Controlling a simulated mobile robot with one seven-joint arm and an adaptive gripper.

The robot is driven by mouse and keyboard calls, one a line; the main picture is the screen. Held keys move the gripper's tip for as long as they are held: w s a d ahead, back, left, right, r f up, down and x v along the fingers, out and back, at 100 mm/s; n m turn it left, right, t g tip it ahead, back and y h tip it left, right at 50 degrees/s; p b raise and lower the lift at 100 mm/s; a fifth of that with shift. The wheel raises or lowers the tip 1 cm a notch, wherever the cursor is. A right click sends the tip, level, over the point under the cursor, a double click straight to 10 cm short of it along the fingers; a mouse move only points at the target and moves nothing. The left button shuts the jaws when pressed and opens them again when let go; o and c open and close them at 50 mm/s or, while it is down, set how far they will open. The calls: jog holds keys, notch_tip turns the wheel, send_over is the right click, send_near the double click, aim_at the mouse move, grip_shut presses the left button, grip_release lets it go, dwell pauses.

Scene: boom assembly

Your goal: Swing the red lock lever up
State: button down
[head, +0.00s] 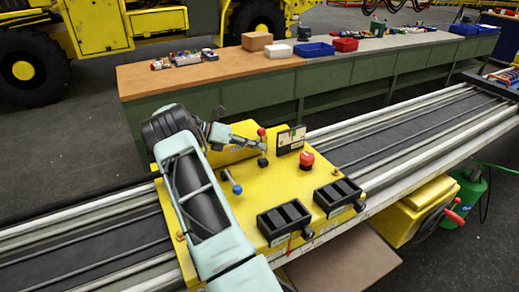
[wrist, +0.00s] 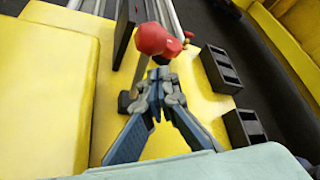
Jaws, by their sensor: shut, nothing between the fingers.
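A lever with a red ball knob (head: 261,132) stands upright from a black base on the yellow panel (head: 345,152). The knob also shows large in the wrist view (wrist: 151,39), just beyond my fingertips. My gripper (head: 264,148) is shut and empty, close beside this lever below its knob; I cannot tell whether it touches. In the wrist view my gripper (wrist: 159,75) points towards the knob. A separate red handle (head: 455,217) sticks out at the yellow housing (head: 415,208) low on the right. I cannot tell for certain which is the lock lever.
A red mushroom button (head: 307,158), a blue-knobbed lever (head: 236,188), a small upright display plate (head: 291,139) and two black open boxes (head: 284,222) (head: 338,196) crowd the panel. Rails (head: 430,122) run past it. A workbench (head: 230,70) stands behind.

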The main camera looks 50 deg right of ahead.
jog(key=shift+w+d, duration=0.1)
jog(key=shift+w, duration=0.45)
jog(key=shift+w+d+r, duration=0.1)
jog(key=shift+w+r, duration=0.1)
jog(key=shift+w, duration=0.05)
jog(key=shift+w+r, duration=0.1)
jog(key=shift+r, duration=0.05)
jog(key=v, duration=1.1)
jog(key=shift+a, duration=0.45)
